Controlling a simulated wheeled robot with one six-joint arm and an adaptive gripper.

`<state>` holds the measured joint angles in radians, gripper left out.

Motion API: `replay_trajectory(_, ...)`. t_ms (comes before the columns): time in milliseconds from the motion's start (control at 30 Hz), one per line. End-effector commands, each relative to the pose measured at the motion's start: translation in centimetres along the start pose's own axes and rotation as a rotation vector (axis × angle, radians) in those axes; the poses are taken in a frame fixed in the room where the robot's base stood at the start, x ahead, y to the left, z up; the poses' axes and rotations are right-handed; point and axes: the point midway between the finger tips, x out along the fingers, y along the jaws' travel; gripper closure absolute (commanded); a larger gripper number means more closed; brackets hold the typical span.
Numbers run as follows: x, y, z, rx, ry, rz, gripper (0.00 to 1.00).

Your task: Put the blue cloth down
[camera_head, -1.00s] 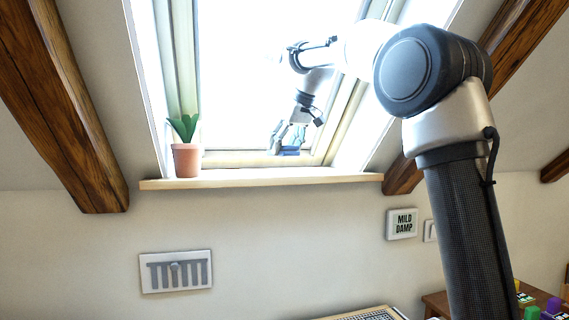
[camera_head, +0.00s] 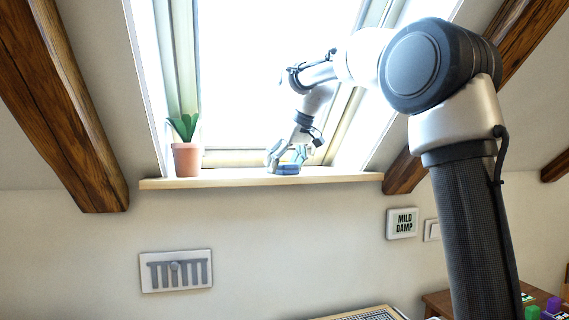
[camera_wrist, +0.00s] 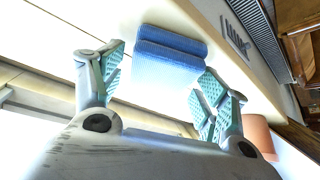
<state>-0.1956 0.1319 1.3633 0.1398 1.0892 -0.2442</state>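The blue cloth (camera_head: 287,169), a small folded pad, lies on the wooden window sill (camera_head: 225,182), right of the middle. In the wrist view the cloth (camera_wrist: 168,62) sits between the two teal-padded fingers, with its folded edge facing away. My gripper (camera_head: 286,160) is low over the sill, its fingers spread on either side of the cloth. In the wrist view my gripper (camera_wrist: 163,58) appears open, with a narrow gap between the left finger and the cloth. The right fingertip is very close to the cloth's edge, and I cannot tell whether it touches.
A potted plant (camera_head: 186,158) stands at the sill's left end, and its terracotta pot (camera_wrist: 258,134) also shows in the wrist view. The sill between pot and cloth is clear. Bright window glass lies behind.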

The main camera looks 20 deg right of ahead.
Motion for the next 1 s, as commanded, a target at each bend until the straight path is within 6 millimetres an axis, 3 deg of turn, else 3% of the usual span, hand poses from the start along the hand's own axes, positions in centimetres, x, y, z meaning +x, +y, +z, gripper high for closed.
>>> replay_trajectory(367, -0.5, 0.0, -0.2, 0.000, 0.002, 0.001, 0.22)
replay_trajectory(467, -1.8, 0.0, -0.2, 0.000, 0.003, 0.001, 0.22)
replay_trajectory(800, -9.3, 0.0, -0.2, 0.000, 0.004, 0.002, 0.22)
replay_trajectory(1000, -11.7, 0.0, -0.2, 0.000, 0.001, 0.001, 0.22)
